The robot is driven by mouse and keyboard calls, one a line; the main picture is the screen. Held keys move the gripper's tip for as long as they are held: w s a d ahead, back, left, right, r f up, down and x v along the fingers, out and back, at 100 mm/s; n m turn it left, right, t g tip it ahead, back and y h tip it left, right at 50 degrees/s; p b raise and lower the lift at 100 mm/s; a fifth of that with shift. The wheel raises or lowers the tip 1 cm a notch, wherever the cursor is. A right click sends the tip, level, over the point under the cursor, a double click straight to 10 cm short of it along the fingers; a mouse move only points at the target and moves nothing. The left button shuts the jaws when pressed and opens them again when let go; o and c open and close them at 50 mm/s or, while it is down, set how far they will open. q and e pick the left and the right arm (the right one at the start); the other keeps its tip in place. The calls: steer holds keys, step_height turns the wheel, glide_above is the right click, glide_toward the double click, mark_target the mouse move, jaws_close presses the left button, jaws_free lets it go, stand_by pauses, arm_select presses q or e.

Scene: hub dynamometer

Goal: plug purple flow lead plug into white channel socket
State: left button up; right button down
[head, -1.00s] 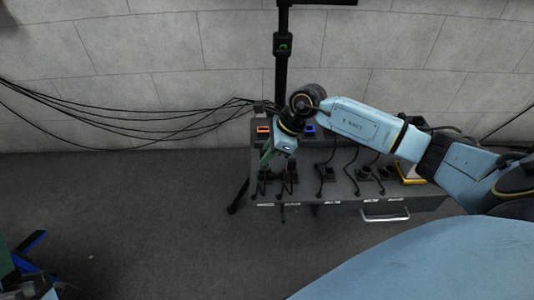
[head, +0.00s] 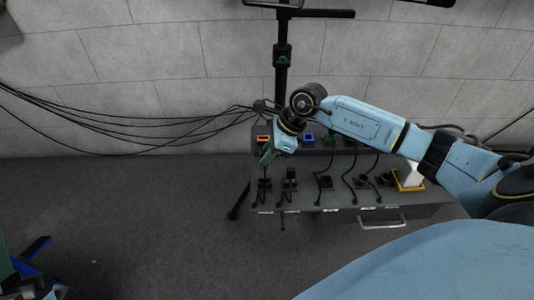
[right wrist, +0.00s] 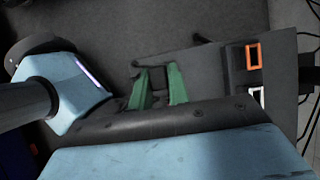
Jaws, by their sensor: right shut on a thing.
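My right gripper (head: 267,156) hangs over the left part of the grey bench unit, in front of the orange-framed socket. In the right wrist view its two green fingers (right wrist: 159,85) are closed on a small dark thing. Its colour is too unclear to confirm the purple flow lead plug. The white channel socket (right wrist: 257,97) shows as a white frame right of the fingers, apart from them. In the head view I cannot make out the white socket near the gripper. My left gripper is not in view.
The orange-framed socket (head: 263,138) and a blue-framed socket (head: 308,138) are at the back of the bench unit (head: 330,198). Several dark plugs with leads, such as one dark plug (head: 325,182), stand along its front. A dark post (head: 283,75) rises behind. Black cables hang left.

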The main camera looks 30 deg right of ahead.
stand_by(0.4)
steer(key=w+d+b, duration=0.4)
steer(key=w+b, duration=0.1)
steer(key=w, duration=0.1)
steer(key=shift+w, duration=0.3)
stand_by(0.6)
steer(key=shift+d, duration=0.1)
steer(key=s+d, duration=0.4)
steer(key=d, duration=0.2)
stand_by(0.9)
steer(key=shift+d, duration=0.1)
steer(key=shift+w, duration=0.1)
